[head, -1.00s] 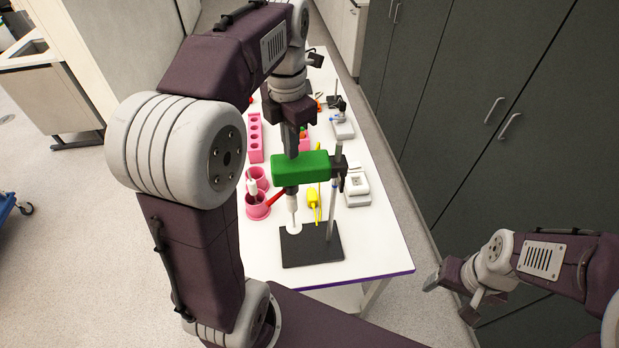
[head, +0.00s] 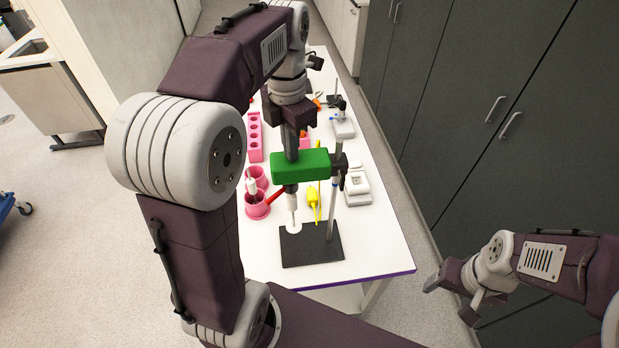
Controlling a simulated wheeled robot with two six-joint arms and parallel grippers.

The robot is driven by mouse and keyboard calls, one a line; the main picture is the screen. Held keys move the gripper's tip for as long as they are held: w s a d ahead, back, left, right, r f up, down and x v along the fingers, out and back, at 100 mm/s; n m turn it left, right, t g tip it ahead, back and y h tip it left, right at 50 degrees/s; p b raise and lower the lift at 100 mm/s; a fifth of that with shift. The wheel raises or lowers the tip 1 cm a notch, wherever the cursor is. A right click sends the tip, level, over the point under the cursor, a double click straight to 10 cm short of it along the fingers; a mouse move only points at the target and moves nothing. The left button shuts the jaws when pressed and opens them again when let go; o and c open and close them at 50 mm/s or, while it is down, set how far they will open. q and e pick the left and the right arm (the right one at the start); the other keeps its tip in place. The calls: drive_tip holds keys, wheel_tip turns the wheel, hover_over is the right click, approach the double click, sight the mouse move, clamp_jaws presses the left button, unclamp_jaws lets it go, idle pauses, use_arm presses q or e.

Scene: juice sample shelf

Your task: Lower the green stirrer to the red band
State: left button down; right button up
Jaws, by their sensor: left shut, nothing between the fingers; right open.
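The green stirrer (head: 300,166) is a block clamped to an upright metal rod (head: 331,212) on a dark base plate (head: 312,248). Its shaft (head: 292,202) points down over a white round piece on the base. My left gripper (head: 291,157) is shut and points down at the top of the green block, at or just above its surface; I cannot tell whether it touches. It holds nothing. My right gripper (head: 452,297) is open and empty, off the table's right side. I cannot make out a red band on the rod; the clamp hides part of the rod.
Pink cups (head: 257,207) stand left of the base, with a red stick-like item beside them. A pink rack (head: 255,137) is behind. The table's front right corner is clear.

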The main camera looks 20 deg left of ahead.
sight(292, 164)
use_arm(q)
drive_tip(key=shift+f+b, duration=1.35)
drive_tip(key=shift+f, duration=0.55)
drive_tip(key=shift+f+b, duration=0.45)
drive_tip(key=shift+f, duration=0.2)
idle(0.5)
wheel_tip(292, 164, up, 6)
drive_tip(key=p, duration=0.6)
drive_tip(key=shift+r+p, duration=0.15)
drive_tip(key=shift+p, duration=0.2)
